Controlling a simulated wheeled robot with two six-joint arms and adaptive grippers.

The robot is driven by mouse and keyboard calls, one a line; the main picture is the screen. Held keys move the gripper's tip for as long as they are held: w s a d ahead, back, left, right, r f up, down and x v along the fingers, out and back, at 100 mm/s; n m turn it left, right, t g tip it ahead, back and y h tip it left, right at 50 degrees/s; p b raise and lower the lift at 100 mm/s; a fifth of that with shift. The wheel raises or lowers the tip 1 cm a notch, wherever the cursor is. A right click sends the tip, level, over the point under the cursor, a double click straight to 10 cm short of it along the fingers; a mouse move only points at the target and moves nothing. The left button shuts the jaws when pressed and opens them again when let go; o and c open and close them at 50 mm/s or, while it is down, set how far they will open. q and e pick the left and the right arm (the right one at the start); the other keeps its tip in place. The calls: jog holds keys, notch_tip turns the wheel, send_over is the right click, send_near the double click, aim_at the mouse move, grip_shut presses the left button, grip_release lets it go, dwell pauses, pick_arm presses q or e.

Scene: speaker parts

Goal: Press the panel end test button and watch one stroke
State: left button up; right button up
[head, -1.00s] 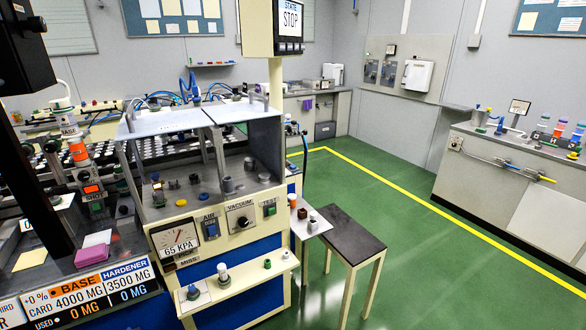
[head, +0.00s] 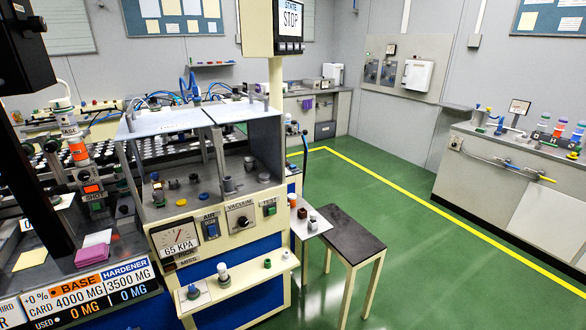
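The test button (head: 269,209) is a small green square on the cream front panel (head: 240,230) of the machine, at the right end of the row. To its left are the vacuum knob (head: 242,221) and the blue air switch (head: 210,228). The state display (head: 290,18) above reads STOP. I cannot tell whether the button is pressed in. Neither of my grippers shows in the head view.
A cream shelf (head: 250,276) with small fittings juts out below the panel. A dark-topped stool (head: 345,236) stands to its right. Open green floor (head: 400,220) with a yellow line lies beyond. A workbench (head: 510,170) stands at the right. A dosing display (head: 85,290) is at lower left.

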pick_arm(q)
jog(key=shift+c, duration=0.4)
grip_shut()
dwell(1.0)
